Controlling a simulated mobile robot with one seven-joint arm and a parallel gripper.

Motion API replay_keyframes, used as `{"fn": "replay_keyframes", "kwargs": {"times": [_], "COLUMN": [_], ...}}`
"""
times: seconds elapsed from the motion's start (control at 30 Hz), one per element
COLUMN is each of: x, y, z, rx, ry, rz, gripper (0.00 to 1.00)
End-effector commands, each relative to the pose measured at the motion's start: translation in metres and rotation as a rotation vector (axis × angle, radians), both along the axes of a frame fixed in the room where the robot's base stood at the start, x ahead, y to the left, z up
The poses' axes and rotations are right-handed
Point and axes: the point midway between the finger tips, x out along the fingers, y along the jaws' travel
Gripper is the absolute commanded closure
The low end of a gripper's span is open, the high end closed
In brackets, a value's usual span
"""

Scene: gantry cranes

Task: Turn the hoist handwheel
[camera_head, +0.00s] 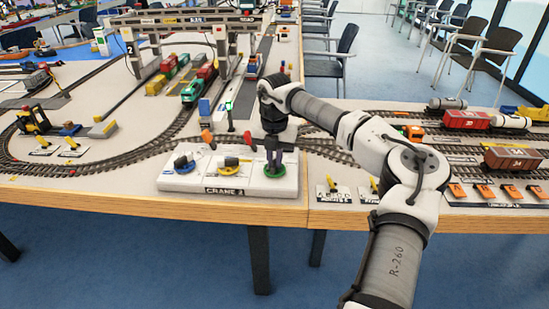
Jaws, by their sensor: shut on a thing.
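A white control panel (225,183) marked CRANE stands at the table's front edge with three controls in a row. The left control has a blue ring (184,162), and the middle one has a yellow ring (231,171). The right one is a handwheel with a green ring (274,172). My gripper (274,163) points down over the green-ringed handwheel, with its fingers shut on it. The fingers hide most of its knob. I cannot read a label that names the hoist handwheel.
A gantry crane (185,22) spans the tracks behind, with a green locomotive (191,92) below it.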

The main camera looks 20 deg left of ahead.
Motion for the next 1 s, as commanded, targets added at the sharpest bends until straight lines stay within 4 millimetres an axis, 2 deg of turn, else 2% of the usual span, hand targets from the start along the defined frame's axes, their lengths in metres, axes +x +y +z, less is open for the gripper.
{"fn": "replay_keyframes", "kwargs": {"times": [0.7, 1.0], "x": [0.0006, 0.0010], "y": [-0.0001, 0.0002], "z": [0.0023, 0.0021], "rx": [0.001, 0.001], "ry": [-0.003, -0.004], "rz": [0.659, 0.889], "gripper": [1.00, 1.00]}}
